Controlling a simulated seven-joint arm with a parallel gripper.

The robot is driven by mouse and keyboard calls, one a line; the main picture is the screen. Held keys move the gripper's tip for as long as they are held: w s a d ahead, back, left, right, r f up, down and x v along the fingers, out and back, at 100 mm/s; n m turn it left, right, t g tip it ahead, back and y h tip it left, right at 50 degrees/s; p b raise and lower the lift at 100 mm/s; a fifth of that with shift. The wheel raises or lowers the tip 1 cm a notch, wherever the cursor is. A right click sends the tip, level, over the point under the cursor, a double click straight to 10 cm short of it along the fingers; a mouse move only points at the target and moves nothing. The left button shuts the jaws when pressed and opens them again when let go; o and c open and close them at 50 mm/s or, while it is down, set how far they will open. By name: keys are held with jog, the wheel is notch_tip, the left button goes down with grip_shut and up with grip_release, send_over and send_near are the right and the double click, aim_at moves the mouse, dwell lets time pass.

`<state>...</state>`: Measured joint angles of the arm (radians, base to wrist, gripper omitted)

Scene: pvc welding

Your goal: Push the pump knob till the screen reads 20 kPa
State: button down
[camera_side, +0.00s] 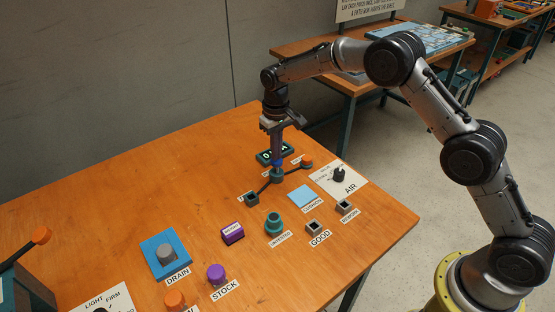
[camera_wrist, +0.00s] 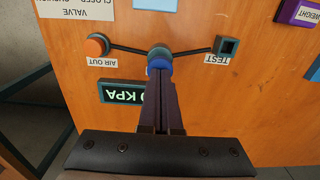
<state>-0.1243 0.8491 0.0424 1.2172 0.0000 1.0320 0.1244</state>
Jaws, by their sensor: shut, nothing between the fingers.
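The pump knob (camera_wrist: 159,63) is a blue round cap on a teal pump body (camera_side: 277,176). My gripper (camera_side: 278,150) points straight down over it with its fingers shut and empty. In the wrist view the fingertips (camera_wrist: 160,78) meet the knob's edge; they look touching or very close, and I cannot tell whether the knob is pressed. The dark screen (camera_wrist: 122,92) shows green upside-down text ending in "0 KPA"; the fingers hide any leading digits. In the side view the screen (camera_side: 270,157) is partly behind my gripper.
Dark tubes run from the pump to an orange AIR OUT knob (camera_wrist: 97,45) and a square TEST socket (camera_wrist: 226,46). The AIR dial (camera_side: 339,174), blue cushion (camera_side: 302,195) and teal fitting (camera_side: 274,223) stand nearby.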

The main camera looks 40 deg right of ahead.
jog(key=shift+f, duration=1.65)
jog(key=shift+r, duration=2.75)
notch_tip(320, 180, up, 5)
jog(key=shift+f, duration=3.05)
jog(key=shift+f, duration=0.15)
